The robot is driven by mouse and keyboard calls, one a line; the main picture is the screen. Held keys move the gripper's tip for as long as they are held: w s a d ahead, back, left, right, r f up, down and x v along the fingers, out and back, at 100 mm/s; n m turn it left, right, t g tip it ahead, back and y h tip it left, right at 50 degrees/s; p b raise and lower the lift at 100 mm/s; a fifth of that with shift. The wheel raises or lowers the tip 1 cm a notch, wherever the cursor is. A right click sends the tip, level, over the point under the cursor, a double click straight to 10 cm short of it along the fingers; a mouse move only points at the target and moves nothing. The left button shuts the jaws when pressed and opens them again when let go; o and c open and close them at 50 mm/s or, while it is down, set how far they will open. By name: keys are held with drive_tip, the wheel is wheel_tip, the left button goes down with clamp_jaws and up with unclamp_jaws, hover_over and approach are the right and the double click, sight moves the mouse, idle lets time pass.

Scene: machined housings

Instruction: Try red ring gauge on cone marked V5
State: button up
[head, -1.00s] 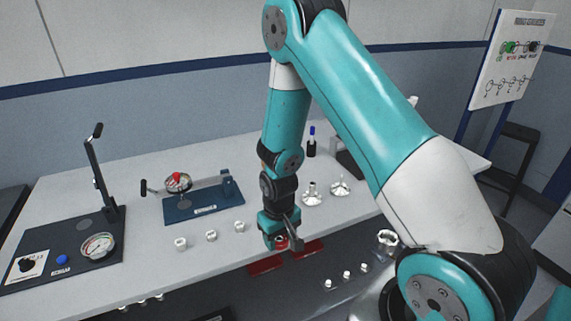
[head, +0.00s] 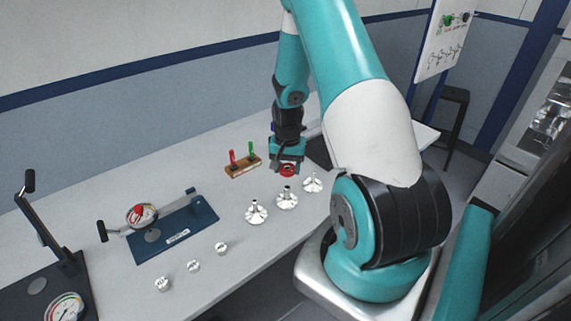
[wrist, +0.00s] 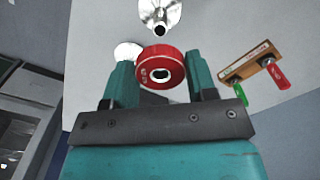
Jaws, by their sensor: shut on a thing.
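My gripper (head: 288,166) is shut on the red ring gauge (head: 287,171), gripping it at its sides. Three silver cones on flanged bases stand in a row on the bench: a left one (head: 256,213), a middle one (head: 287,200) and a right one (head: 313,183). The ring is just above and behind the middle one in the head view, apart from it. One cone (wrist: 160,12) shows beyond the ring in the wrist view. I cannot read any cone's mark.
A wooden block (head: 243,167) with a red and a green handled piece stands left of the gripper. A blue fixture (head: 175,234) with a dial is further left, with several small silver parts (head: 193,266) before it. A wall board (head: 446,38) hangs at the back right.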

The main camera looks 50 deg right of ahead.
sight(287, 188)
drive_tip(key=shift+a, duration=0.2)
drive_tip(key=shift+s+f+b, duration=0.1)
drive_tip(key=shift+f+b, duration=1.75)
drive_tip(key=shift+f, duration=0.6)
drive_tip(key=shift+f+b, duration=0.45)
drive_tip(key=shift+f, duration=0.2)
drive_tip(key=shift+r, duration=0.15)
idle(0.8)
drive_tip(key=shift+r+p, duration=1.4)
drive_tip(key=shift+r, duration=0.3)
drive_tip(key=shift+r+p, duration=1.85)
drive_tip(key=shift+r, duration=0.7)
